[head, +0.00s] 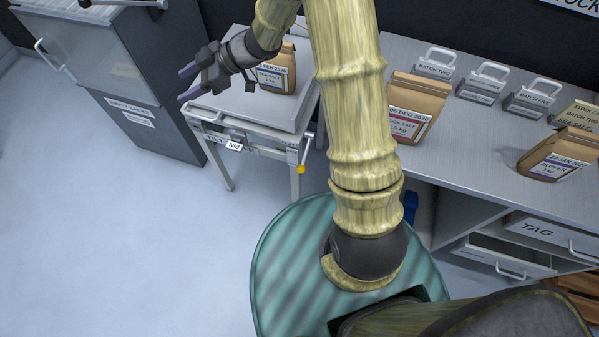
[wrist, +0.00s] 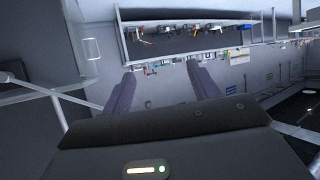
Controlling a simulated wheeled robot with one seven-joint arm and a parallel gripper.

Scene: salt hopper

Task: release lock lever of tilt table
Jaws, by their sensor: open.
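The tilt table (head: 240,115) is a pale table with a flat top, at the upper left of the head view. A thin lever with a yellow knob (head: 301,169) hangs down at its front right corner. A PIN tag (head: 234,146) is on its front edge. A brown sea salt bag (head: 275,72) stands on the top, partly hidden by my arm. My gripper (head: 186,82) is open and empty above the table's left side, pointing left, well apart from the lever. In the wrist view its two purple fingers (wrist: 167,84) are spread; no lever is clearly seen there.
A grey cabinet (head: 130,90) with handles stands left of the table. At right a counter (head: 480,135) bears paper bags and labelled metal blocks with handles. Below it a TAG drawer (head: 540,232) and an open drawer (head: 500,258) show. Floor is clear at left.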

